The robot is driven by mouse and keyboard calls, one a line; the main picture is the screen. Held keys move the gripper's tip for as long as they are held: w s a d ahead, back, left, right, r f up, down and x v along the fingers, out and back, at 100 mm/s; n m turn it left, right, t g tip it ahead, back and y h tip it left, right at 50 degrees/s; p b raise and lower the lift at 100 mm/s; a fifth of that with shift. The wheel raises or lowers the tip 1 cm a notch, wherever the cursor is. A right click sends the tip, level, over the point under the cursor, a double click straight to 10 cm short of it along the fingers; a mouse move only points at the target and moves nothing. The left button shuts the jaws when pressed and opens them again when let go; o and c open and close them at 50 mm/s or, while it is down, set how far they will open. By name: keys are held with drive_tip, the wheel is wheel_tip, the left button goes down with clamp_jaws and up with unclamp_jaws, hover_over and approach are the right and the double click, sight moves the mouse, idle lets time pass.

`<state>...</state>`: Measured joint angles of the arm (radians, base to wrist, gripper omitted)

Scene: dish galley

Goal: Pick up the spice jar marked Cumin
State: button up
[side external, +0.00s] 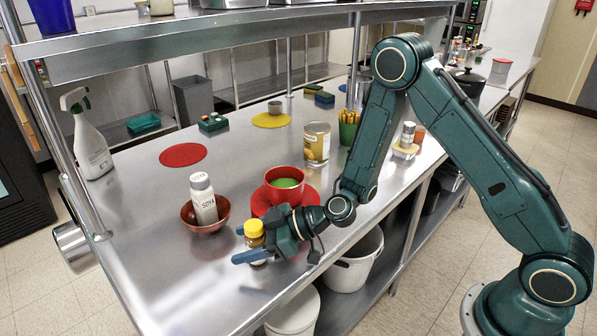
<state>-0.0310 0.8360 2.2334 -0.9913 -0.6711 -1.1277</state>
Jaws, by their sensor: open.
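A small jar with a yellow lid (254,229) and a brownish body stands on the steel counter near its front edge; I cannot read its label, so I cannot tell whether it says Cumin. My gripper (238,245) is low over the counter, reaching in from the right with its blue fingers open. One finger is on the near side of the jar, and the other is mostly hidden behind it. The jar appears to be between the fingers; contact is not clear. Another small jar (408,133) with a grey lid stands farther back on a yellowish container (405,151).
The front-left counter is clear.

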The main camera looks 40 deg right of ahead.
drive_tip(key=c, duration=1.1)
drive_tip(key=shift+r, duration=0.1)
wheel_tip(320, 180, up, 20)
drive_tip(key=shift+f, duration=0.1)
idle(0.3)
idle(0.5)
